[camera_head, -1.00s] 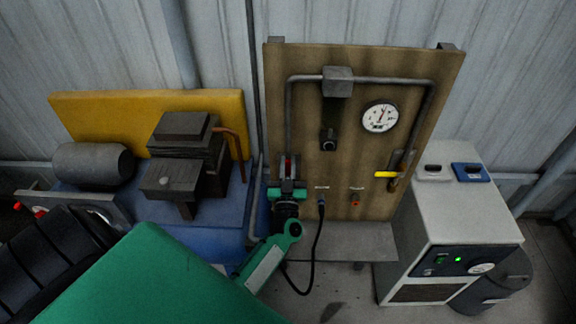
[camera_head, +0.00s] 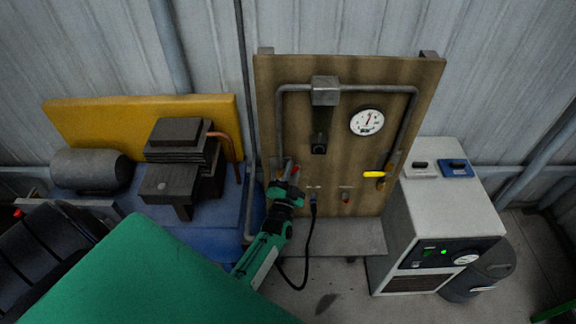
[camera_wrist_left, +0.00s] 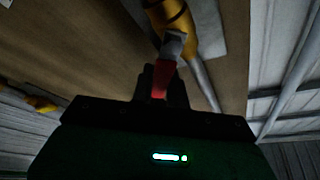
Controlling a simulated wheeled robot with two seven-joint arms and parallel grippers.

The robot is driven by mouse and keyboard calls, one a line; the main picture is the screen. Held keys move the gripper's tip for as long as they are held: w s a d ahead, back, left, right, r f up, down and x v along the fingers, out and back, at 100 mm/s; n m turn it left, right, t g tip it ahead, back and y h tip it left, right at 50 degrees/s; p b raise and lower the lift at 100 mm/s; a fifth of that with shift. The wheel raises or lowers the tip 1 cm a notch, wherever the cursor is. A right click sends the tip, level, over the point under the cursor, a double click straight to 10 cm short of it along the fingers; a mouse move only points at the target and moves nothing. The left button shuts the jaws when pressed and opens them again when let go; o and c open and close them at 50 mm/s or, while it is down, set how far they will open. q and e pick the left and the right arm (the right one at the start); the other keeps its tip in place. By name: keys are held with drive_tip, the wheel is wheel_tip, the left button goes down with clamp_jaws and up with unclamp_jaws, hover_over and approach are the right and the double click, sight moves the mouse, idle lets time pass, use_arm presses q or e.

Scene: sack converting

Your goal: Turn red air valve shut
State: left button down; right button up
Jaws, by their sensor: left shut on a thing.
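The red valve handle (camera_head: 289,168) is at the lower left of the brown panel, on the left grey pipe. It is mostly hidden by my left gripper (camera_head: 287,186) in the head view. In the left wrist view the red handle (camera_wrist_left: 161,83) runs between the dark fingers of my left gripper (camera_wrist_left: 163,90), which is shut on it. Its grey metal end meets the brass valve body (camera_wrist_left: 174,18). In the head view the gripper leans up to the right. My right gripper is not in view.
The panel (camera_head: 345,75) also carries a gauge (camera_head: 367,122), a yellow-handled valve (camera_head: 374,174) and a black hose (camera_head: 309,240). A compressor (camera_head: 180,165) stands left, a white cabinet (camera_head: 440,205) right. Some floor is clear before the panel.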

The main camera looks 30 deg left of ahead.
use_arm(q)
drive_tip(key=m, duration=0.1)
drive_tip(key=m+h, duration=0.1)
drive_tip(key=d+f+m+p, duration=0.1)
drive_tip(key=shift+w+m+h, duration=0.25)
drive_tip(key=shift+m+h, duration=0.05)
drive_tip(key=m, duration=0.1)
drive_tip(key=f+m+g, duration=0.1)
drive_tip(key=m, duration=0.1)
drive_tip(key=shift+w+d+f+h+p, duration=0.15)
drive_tip(key=shift+d+h+p, duration=0.15)
drive_tip(key=shift+h, duration=0.1)
drive_tip(key=f+m, duration=0.1)
drive_tip(key=m+g+h, duration=0.1)
drive_tip(key=m, duration=0.1)
drive_tip(key=shift+w+d+f+m, duration=0.15)
drive_tip(key=shift+f+m, duration=0.15)
drive_tip(key=shift+f, duration=0.1)
drive_tip(key=shift+f+m+g, duration=0.25)
drive_tip(key=shift+m+g, duration=0.05)
drive_tip(key=shift+m, duration=0.1)
drive_tip(key=shift+f, duration=0.1)
drive_tip(key=c, duration=1.4)
unclamp_jaws()
drive_tip(key=shift+o, duration=0.2)
